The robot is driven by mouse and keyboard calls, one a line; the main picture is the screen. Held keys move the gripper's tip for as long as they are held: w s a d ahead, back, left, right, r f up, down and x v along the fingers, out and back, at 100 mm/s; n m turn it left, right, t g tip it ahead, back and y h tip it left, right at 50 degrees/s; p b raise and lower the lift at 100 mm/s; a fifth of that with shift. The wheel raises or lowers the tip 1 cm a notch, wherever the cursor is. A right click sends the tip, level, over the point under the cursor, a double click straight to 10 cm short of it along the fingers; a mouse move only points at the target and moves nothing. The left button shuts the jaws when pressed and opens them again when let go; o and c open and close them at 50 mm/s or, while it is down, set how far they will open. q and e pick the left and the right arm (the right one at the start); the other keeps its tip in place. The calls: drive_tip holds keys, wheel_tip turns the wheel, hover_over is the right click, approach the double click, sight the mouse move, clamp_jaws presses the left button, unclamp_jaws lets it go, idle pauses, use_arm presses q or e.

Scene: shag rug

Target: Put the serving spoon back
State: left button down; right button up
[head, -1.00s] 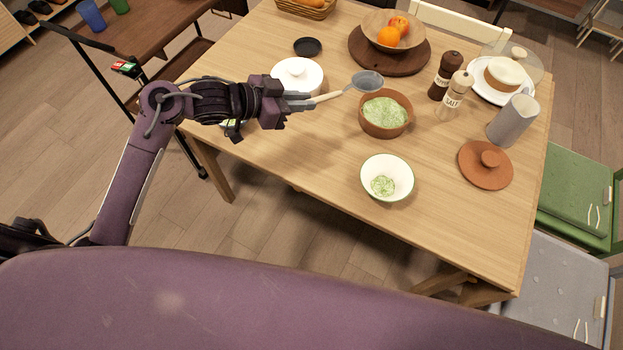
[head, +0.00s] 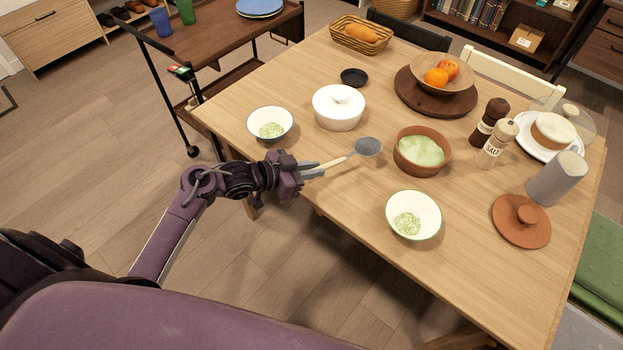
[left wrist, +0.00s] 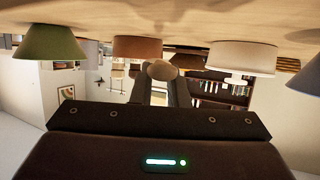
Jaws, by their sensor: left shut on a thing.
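The serving spoon (head: 367,147) has a grey bowl and a pale handle. My left gripper (head: 312,170) is shut on the handle and holds the spoon over the table's near left edge, its bowl pointing right. The handle's end (left wrist: 161,70) shows between the fingers in the left wrist view, which looks upside down. A brown pot (head: 421,168) with pale green food stands just right of the spoon's bowl, apart from it. Its likely lid (head: 521,221), terracotta with a knob, lies at the right. My right gripper is not in view.
Two white bowls hold some green food, one at the left (head: 270,140) and one in front of the pot (head: 413,232). Salt and pepper mills (head: 491,122) and a grey pitcher (head: 556,178) stand at the right.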

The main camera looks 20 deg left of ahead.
sight(311, 185)
use_arm(q)
drive_tip(key=shift+f, duration=2.15)
drive_tip(key=shift+f, duration=0.2)
drive_tip(key=c, duration=1.4)
unclamp_jaws()
drive_tip(key=shift+r, duration=0.3)
drive_tip(key=v, duration=1.2)
